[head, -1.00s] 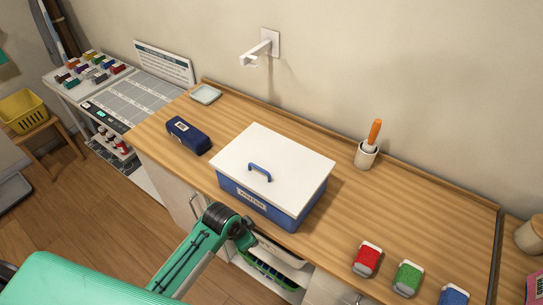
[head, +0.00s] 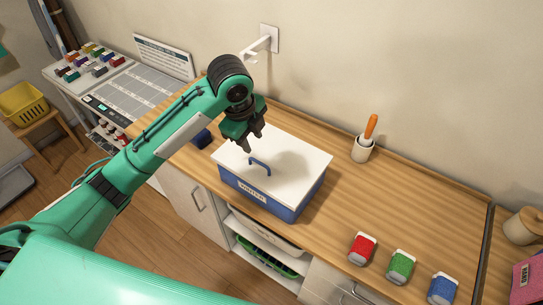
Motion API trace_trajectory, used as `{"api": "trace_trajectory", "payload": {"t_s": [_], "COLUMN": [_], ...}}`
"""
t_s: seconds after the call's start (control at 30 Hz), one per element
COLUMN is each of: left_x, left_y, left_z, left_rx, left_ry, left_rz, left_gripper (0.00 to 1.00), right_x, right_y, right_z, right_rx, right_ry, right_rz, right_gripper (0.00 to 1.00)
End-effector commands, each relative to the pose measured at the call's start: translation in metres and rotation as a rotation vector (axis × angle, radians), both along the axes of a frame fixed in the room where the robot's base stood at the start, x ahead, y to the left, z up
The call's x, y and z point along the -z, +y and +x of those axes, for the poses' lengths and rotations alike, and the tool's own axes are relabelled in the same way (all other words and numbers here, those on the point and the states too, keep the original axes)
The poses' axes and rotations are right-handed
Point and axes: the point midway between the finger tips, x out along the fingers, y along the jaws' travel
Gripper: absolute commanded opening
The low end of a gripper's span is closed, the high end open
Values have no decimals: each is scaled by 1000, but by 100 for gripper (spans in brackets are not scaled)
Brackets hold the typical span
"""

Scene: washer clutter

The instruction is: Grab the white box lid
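The white box lid (head: 295,160) lies flat on a blue box (head: 240,196) with a label on its front, on the wooden counter. The lid has a blue arched handle (head: 260,166) near its front left part. My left gripper (head: 250,147) points down just above the lid, beside and slightly behind the handle in the picture. Its fingers look parted and nothing shows between them; they appear apart from the handle. My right gripper is not in view.
Red (head: 362,248), green (head: 401,266) and blue (head: 442,288) containers stand at the counter's front right. A cup with an orange-handled tool (head: 362,149) stands at the back. A dark blue case (head: 202,138) is mostly hidden behind my arm. Counter right of the box is clear.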

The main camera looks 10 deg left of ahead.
Motion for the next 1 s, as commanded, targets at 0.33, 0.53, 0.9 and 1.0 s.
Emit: {"api": "trace_trajectory", "payload": {"t_s": [0.33, 0.53, 0.9, 1.0], "left_x": [12, 50, 79, 90], "left_y": [5, 2, 0, 0], "left_z": [11, 18, 24, 25], "left_rx": [48, 48, 46, 46], "left_ry": [9, 8, 6, 8], "left_rz": [32, 32, 31, 31], "left_gripper": [34, 34, 34, 34], "right_x": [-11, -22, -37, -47], "right_y": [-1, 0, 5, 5], "right_z": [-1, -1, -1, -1], "right_rx": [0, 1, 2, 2], "right_ry": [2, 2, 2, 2], "right_rz": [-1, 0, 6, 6], "right_gripper": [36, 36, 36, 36]}}
